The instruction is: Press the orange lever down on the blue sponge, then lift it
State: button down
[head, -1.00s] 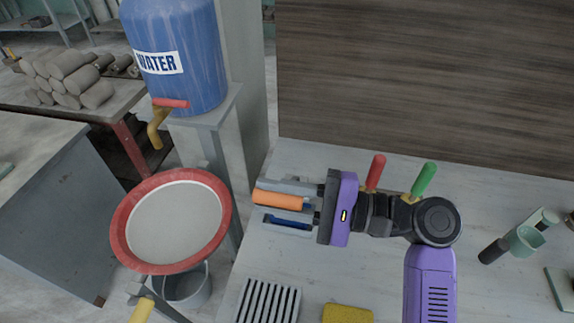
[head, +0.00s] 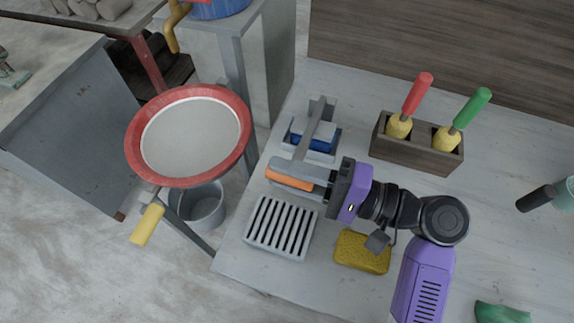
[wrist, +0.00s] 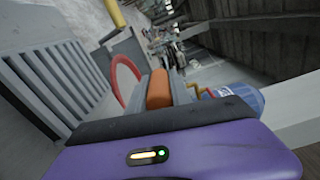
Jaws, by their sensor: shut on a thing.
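The orange lever grip (head: 284,181) is between the fingers of my gripper (head: 292,179), which is shut on it near the table's left edge. The grip also shows in the wrist view (wrist: 159,90), just past my gripper's body. A grey lever bar (head: 319,118) runs over a small press behind the grip. The blue sponge (head: 322,144) sits in that press, its blue side showing under a pale plate and beside the bar. The bar hides part of the sponge. How far the sponge is squeezed is hard to tell.
A slatted grey rack (head: 282,226) and a yellow sponge (head: 361,252) lie in front of my gripper. A dark wooden block (head: 418,145) holds a red-handled and a green-handled tool. A red-rimmed sieve (head: 240,150) and grey bucket (head: 203,207) stand off the table's left side.

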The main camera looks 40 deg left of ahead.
jog(key=shift+f, duration=0.1)
jog(key=c, duration=1.2)
grip_release()
jog(key=shift+o, duration=0.2)
jog(key=v, duration=0.7)
jog(key=shift+d+b, duration=0.4)
jog(key=shift+w, duration=0.15)
